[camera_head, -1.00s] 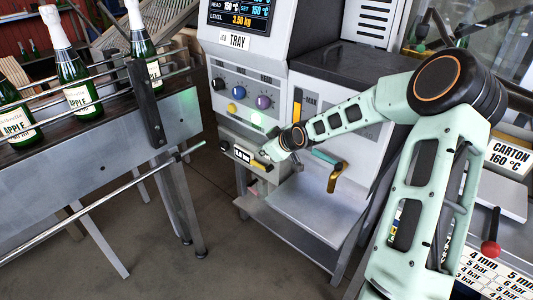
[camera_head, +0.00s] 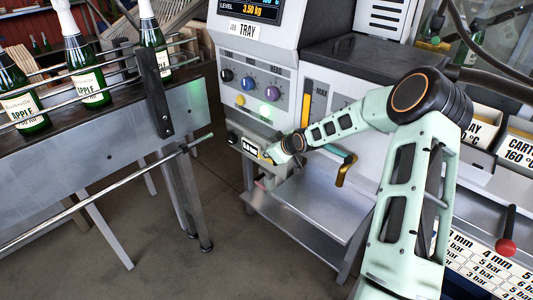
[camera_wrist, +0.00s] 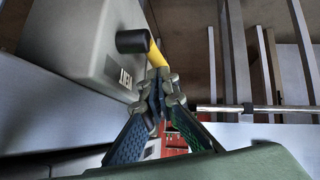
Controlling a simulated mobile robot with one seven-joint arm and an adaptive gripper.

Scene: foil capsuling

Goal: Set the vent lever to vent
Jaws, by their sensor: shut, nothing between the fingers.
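The vent lever is a yellow bar (camera_wrist: 155,57) with a black round hub or knob (camera_wrist: 132,41), mounted on the side of a grey box marked VENT (camera_wrist: 126,77) in the wrist view. In the head view, only a small bit of yellow (camera_head: 266,157) shows beside my gripper (camera_head: 272,156), below the machine's knobs. My gripper, also in the wrist view (camera_wrist: 157,84), is shut and empty. Its fingertips are at the bar's lower end in that picture; I cannot tell whether they touch it. The lever's exact setting is unclear.
A small readout (camera_head: 244,145) sits left of my gripper. Green bottles (camera_head: 88,75) stand on the conveyor at left. A red-knobbed lever (camera_head: 506,246) is at right.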

